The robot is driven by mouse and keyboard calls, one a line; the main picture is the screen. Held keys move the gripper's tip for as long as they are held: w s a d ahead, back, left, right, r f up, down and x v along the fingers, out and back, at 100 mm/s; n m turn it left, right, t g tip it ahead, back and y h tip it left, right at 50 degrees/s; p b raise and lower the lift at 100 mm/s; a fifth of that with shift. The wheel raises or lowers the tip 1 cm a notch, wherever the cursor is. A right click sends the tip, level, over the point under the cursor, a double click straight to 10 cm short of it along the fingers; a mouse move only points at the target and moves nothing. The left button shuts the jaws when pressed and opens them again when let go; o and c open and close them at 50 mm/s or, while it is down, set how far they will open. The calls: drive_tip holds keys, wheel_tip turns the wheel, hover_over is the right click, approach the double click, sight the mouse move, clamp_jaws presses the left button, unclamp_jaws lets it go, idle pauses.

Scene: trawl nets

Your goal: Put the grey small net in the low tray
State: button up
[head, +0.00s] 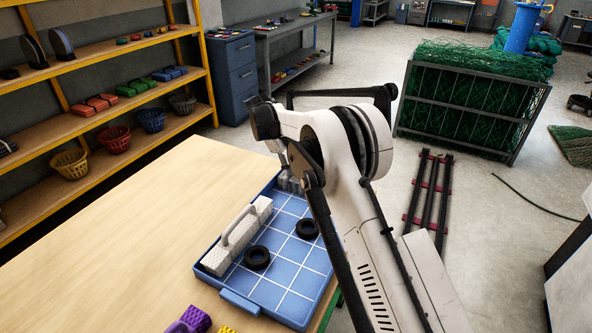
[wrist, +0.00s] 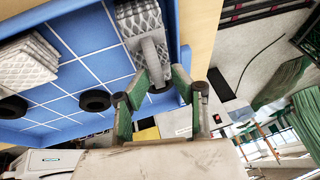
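A grey small net (wrist: 138,18), a patterned block with a raised handle, is at the tray's far right corner in the wrist view. In the head view only a bit of it (head: 289,184) shows below my wrist. The low tray (head: 283,271) is blue with a white grid and also fills much of the wrist view (wrist: 78,66). My gripper (wrist: 161,78) has its green fingers apart, on either side of the handle's near end, with a narrow gap at the right. A paler, longer net block with a handle (head: 222,259) lies along the tray's left side.
Two black rings (head: 257,257) (head: 307,229) lie on the tray floor. Purple (head: 190,320) and yellow pieces are at the table's front edge. The wooden table (head: 120,235) is clear left of the tray. Shelves with baskets (head: 70,163) stand at the left.

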drive_tip(key=v, duration=1)
drive_tip(key=s+d+r+n+t+y, duration=0.1)
drive_tip(key=s+d+r+n, duration=0.2)
drive_tip(key=d+r, duration=0.25)
drive_tip(key=s+d+r+n+y, duration=0.1)
drive_tip(key=s+d+r+n, duration=0.3)
drive_tip(key=r, duration=0.3)
drive_tip(key=s+d+r+n+t+y, duration=0.1)
drive_tip(key=s+d+r+n, duration=0.2)
drive_tip(key=s+d, duration=0.25)
drive_tip(key=s+d+r+n+t, duration=0.1)
drive_tip(key=s+d+r+n, duration=0.1)
drive_tip(key=s+d+r, duration=0.3)
drive_tip(key=s+d+f+n+t+y, duration=0.1)
drive_tip(key=s+d+n, duration=0.2)
drive_tip(key=s, duration=0.5)
drive_tip(key=s+d+f+n+t, duration=0.1)
drive_tip(key=s+d+n, duration=0.2)
drive_tip(key=s, duration=0.5)
drive_tip(key=s+d+f+n+t, duration=0.1)
drive_tip(key=s+f+n, duration=0.1)
drive_tip(key=s+f, duration=0.2)
drive_tip(key=s+d+f+n+t+y, duration=0.1)
drive_tip(key=s+d+f+n, duration=0.1)
drive_tip(key=s+f, duration=0.3)
drive_tip(key=s+n, duration=0.1)
drive_tip(key=s, duration=0.3)
drive_tip(key=shift+s, duration=0.35)
